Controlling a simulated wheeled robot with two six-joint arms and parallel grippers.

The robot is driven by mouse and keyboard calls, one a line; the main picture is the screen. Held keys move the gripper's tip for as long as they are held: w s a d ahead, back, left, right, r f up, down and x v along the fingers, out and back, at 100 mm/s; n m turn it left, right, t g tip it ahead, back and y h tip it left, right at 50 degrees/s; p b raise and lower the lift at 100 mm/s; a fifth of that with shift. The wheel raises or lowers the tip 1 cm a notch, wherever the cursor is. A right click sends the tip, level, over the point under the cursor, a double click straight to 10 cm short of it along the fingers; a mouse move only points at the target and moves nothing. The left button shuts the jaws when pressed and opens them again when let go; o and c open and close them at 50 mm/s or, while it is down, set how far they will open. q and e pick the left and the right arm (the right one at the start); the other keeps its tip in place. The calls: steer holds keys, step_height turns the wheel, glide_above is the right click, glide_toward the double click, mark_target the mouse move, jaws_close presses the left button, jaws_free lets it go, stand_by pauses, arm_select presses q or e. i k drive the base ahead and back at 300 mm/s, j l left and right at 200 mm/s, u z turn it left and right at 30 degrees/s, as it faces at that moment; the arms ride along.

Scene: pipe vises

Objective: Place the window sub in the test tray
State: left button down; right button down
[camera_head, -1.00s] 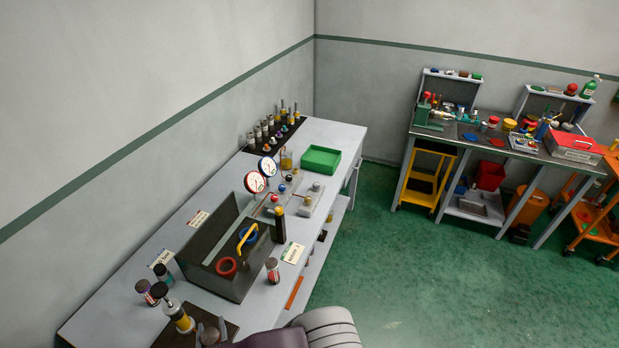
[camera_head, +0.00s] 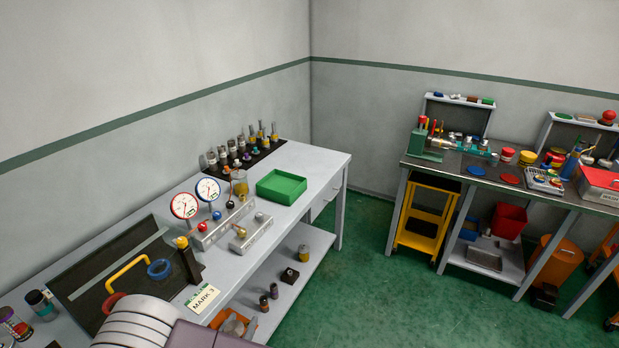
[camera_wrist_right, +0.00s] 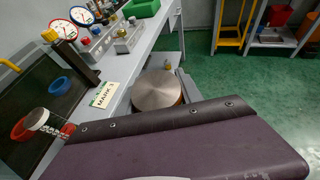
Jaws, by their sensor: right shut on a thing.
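My right gripper (camera_head: 234,324) is near the bottom of the head view, by the bench's front edge. It is shut on a round piece with a flat grey metal top; the right wrist view shows this piece (camera_wrist_right: 157,90) more clearly, with a little orange at its side. Its lower part is hidden, so I cannot tell for certain that it is the window sub. A green open tray (camera_head: 282,187) stands on the bench, farther away and right of the gauges; it looks empty. My left gripper is not in view.
A dark trough (camera_head: 75,278) with a yellow handle and blue ring lies left of the gripper. A MARK 3 card (camera_head: 203,298), two gauges (camera_head: 196,198) and metal blocks (camera_head: 250,232) stand between gripper and tray. Bottles (camera_head: 40,303) stand at left.

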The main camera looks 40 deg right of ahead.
mark_target(289, 190)
steer(key=i+l, duration=0.1)
steer(key=l, duration=0.45)
steer(key=i+l, duration=0.1)
steer(key=l, duration=0.4)
steer(key=i+l, duration=0.15)
steer(key=l, duration=0.4)
steer(key=i+l, duration=0.1)
steer(key=l, duration=0.4)
steer(key=i+l, duration=0.1)
steer(key=l, duration=0.45)
steer(key=i+l, duration=0.1)
steer(key=l, duration=0.4)
